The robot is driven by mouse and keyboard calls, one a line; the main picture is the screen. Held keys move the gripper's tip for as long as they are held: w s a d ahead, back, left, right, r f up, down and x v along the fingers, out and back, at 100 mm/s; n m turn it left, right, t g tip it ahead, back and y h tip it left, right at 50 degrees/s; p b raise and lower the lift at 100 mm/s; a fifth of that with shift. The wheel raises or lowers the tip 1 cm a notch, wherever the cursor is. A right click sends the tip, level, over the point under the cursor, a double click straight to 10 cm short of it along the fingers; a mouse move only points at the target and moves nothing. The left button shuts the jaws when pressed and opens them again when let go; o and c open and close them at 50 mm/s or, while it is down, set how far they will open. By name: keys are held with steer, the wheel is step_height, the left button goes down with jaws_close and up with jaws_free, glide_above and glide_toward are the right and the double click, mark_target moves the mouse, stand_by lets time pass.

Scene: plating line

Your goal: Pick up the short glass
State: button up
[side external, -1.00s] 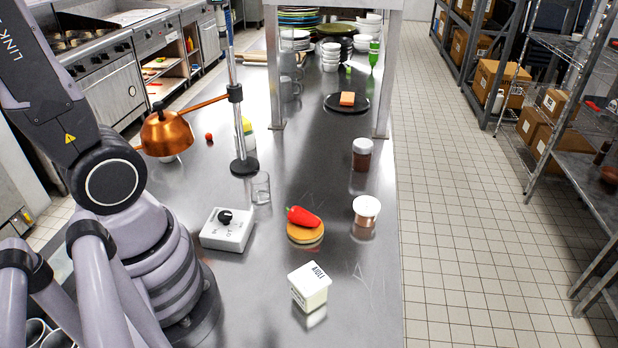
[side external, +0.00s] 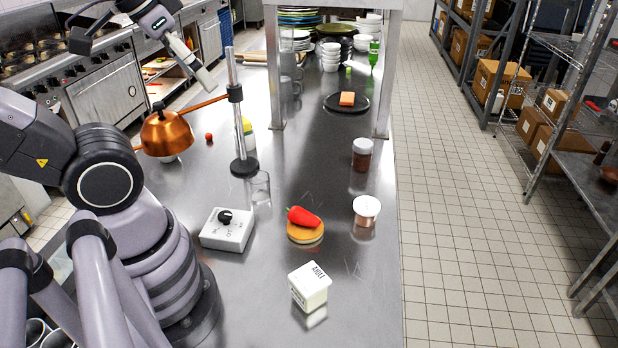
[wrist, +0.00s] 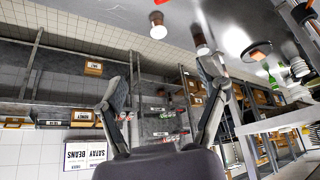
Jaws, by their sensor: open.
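The short glass (side external: 260,187) is clear and stands upright on the steel counter (side external: 345,285), just below the black round base of the lamp stand (side external: 244,167) in the side view. My gripper (side external: 203,72) is up at the top left of the side view, well away from the glass and beyond the copper lamp. In the wrist view my gripper (wrist: 165,75) has its two fingers spread wide with nothing between them. I cannot make out the glass in the wrist view.
The lamp pole and copper lamp (side external: 167,134) stand close to the glass. Near it are a white dial box (side external: 227,230), a bun with a red pepper (side external: 303,216), an aioli tub (side external: 309,287) and a dark jar (side external: 362,155). Shelving (wrist: 150,92) fills the wrist view's background.

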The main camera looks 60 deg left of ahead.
steer(key=shift+o, duration=1.2)
